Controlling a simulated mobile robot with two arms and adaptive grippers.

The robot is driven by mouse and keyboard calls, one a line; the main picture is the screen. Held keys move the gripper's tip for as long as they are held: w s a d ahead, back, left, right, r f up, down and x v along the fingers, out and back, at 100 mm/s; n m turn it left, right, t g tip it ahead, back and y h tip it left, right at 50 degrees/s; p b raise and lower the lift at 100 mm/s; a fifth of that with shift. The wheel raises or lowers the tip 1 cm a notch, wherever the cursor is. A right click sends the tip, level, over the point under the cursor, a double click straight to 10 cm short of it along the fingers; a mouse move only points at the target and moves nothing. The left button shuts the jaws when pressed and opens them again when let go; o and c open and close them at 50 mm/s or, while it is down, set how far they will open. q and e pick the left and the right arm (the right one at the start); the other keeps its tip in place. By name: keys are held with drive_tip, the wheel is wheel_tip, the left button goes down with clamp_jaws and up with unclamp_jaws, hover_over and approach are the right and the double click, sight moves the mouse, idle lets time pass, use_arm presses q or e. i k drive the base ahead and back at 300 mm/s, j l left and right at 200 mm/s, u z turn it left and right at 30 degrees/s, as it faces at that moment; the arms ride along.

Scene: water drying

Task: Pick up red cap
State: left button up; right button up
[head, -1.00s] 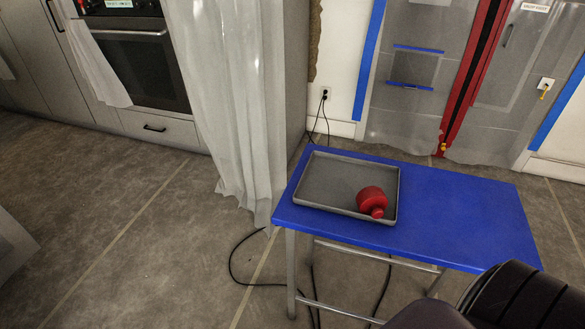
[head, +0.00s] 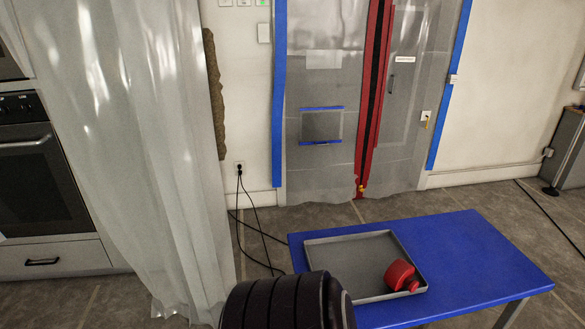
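The red cap (head: 400,275) lies tilted in the grey tray (head: 330,240), toward the tray's right side. It has a wide round body and a smaller knob that points to the lower right. The tray sits on the left part of a blue table (head: 480,255). A dark ribbed arm part of mine rises at the bottom centre and covers the tray's near left corner. Neither gripper shows, so I cannot see the fingers of either one. Nothing is seen touching the cap.
A translucent plastic curtain (head: 150,150) hangs at the left beside an oven (head: 40,180). Black cables (head: 250,215) run from a wall outlet to the floor behind the table. A plastic-sheeted doorway with a red zipper (head: 372,100) stands behind. The table's right part is bare.

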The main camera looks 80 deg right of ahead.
sight(400, 275)
drive_tip(key=i+z, duration=0.6)
drive_tip(key=z, duration=0.15)
drive_tip(key=i+j+z, duration=0.15)
drive_tip(key=z, duration=0.2)
drive_tip(key=i+z, duration=0.15)
drive_tip(key=z, duration=0.3)
drive_tip(key=i+z, duration=0.15)
drive_tip(key=z, duration=0.3)
drive_tip(key=i+z, duration=0.15)
drive_tip(key=z, duration=0.3)
drive_tip(key=i+j+z, duration=0.1)
drive_tip(key=z, duration=0.4)
drive_tip(key=j+z, duration=0.25)
drive_tip(key=z, duration=0.2)
drive_tip(key=i, duration=0.05)
